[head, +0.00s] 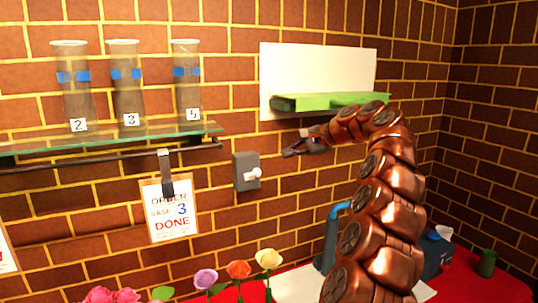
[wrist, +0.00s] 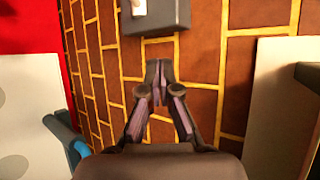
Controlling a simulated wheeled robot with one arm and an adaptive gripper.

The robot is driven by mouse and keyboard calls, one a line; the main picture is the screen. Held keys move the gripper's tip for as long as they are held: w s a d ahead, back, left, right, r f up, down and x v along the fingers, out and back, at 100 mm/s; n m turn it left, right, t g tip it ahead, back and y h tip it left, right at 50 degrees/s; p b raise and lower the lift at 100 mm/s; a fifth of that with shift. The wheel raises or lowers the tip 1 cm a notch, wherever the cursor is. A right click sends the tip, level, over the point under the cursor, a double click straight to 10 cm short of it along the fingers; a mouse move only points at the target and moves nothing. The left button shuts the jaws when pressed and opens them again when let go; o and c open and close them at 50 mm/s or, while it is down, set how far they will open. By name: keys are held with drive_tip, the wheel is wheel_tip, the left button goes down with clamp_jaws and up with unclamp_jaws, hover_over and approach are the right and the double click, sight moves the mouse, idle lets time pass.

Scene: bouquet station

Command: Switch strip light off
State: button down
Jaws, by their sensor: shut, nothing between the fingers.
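A grey switch box (head: 240,171) with a white lever (head: 253,174) is fixed to the brick wall, below the right end of the glass shelf. The lever sticks out to the right. My gripper (head: 287,154) is shut and empty, to the right of the box and a little higher in the head view, apart from it. In the wrist view the shut fingertips (wrist: 159,65) point at the box (wrist: 172,18), which is cut off by the top edge; part of the white lever (wrist: 139,7) shows there. I cannot tell which thing is the strip light.
A glass shelf (head: 120,141) holds three vases numbered 2, 3 and 5. An order sign (head: 170,212) hangs below it, left of the switch. A green ledge (head: 310,102) on a white panel (head: 300,65) is behind my arm. Flowers (head: 238,270) stand below; the wall around the switch is clear.

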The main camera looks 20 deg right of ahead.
drive_tip(key=s+a+f+n+g+y, duration=0.1)
drive_tip(key=s+a+n+g, duration=0.2)
drive_tip(key=a, duration=0.6)
drive_tip(key=s+a+f+n+g, duration=0.15)
drive_tip(key=s+a, duration=0.25)
drive_tip(key=a, duration=0.4)
drive_tip(key=s+a+f+n+g+h, duration=0.1)
drive_tip(key=s+a+f+n+g, duration=0.3)
drive_tip(key=s+a, duration=0.7)
drive_tip(key=s+d+f+n+g+h, duration=0.1)
drive_tip(key=s+f+n+h, duration=0.1)
drive_tip(key=s+f, duration=0.4)
drive_tip(key=s+d+f+n+g+h, duration=0.1)
drive_tip(key=s+f, duration=0.5)
drive_tip(key=s, duration=0.9)
drive_tip(key=s+d+f+n+g+h, duration=0.1)
drive_tip(key=s+d+f+n+h, duration=0.2)
drive_tip(key=s+f, duration=0.4)
drive_tip(key=s, duration=0.4)
drive_tip(key=shift+d+h, duration=0.15)
drive_tip(key=shift+h, duration=0.15)
drive_tip(key=shift+f+n, duration=0.1)
drive_tip(key=shift+n, duration=0.15)
